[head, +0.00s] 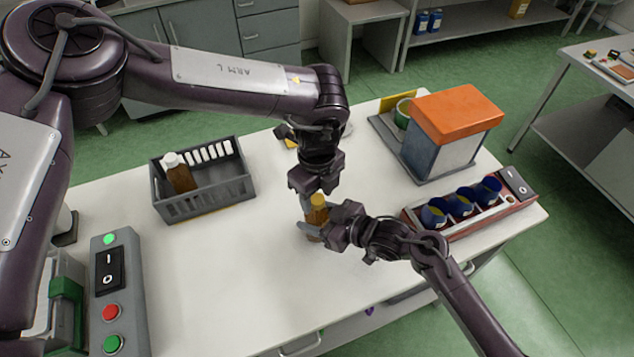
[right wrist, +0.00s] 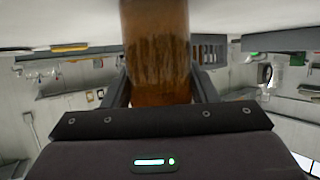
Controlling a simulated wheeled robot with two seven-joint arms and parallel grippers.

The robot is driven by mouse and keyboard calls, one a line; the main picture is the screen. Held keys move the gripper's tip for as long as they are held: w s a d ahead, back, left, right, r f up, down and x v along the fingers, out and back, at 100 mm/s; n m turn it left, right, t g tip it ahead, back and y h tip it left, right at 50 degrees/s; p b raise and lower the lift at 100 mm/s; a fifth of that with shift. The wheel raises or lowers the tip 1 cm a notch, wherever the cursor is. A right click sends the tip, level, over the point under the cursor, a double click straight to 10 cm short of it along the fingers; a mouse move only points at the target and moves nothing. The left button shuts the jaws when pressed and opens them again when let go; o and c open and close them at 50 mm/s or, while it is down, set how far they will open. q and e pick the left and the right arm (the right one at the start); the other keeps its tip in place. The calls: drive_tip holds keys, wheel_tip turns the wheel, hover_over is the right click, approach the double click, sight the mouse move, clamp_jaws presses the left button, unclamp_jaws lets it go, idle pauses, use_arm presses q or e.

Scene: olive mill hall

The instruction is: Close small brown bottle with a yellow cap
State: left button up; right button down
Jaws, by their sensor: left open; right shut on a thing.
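The small brown bottle (head: 315,217) stands upright near the middle of the white table. Its yellow cap (head: 318,199) shows at the top of the bottle; I cannot tell whether it is seated tight. My right gripper (head: 318,226) is shut on the bottle's body from the right. In the right wrist view the brown bottle (right wrist: 157,50) sits between the two fingers, and its cap is out of view. My left gripper (head: 316,192) points down, open, just above the cap; I cannot tell whether its fingers touch it.
A grey crate (head: 205,203) at the left holds a brown bottle with a white cap (head: 178,175). At the right are an orange-lidded box (head: 455,115) and a red-and-grey rack (head: 480,222) with blue cups. A switch panel (head: 118,300) stands front left. The table front is clear.

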use_arm(q)
drive_tip(key=shift+f, duration=0.2)
drive_tip(key=c, duration=1)
drive_tip(key=m, duration=0.5)
drive_tip(key=shift+m, duration=0.3)
drive_tip(key=m, duration=0.4)
drive_tip(key=shift+m, duration=0.3)
drive_tip(key=m, duration=0.8)
drive_tip(key=shift+m, duration=0.3)
drive_tip(key=o, duration=1.1)
drive_tip(key=shift+o, duration=0.2)
wheel_tip(320, 180, up, 12)
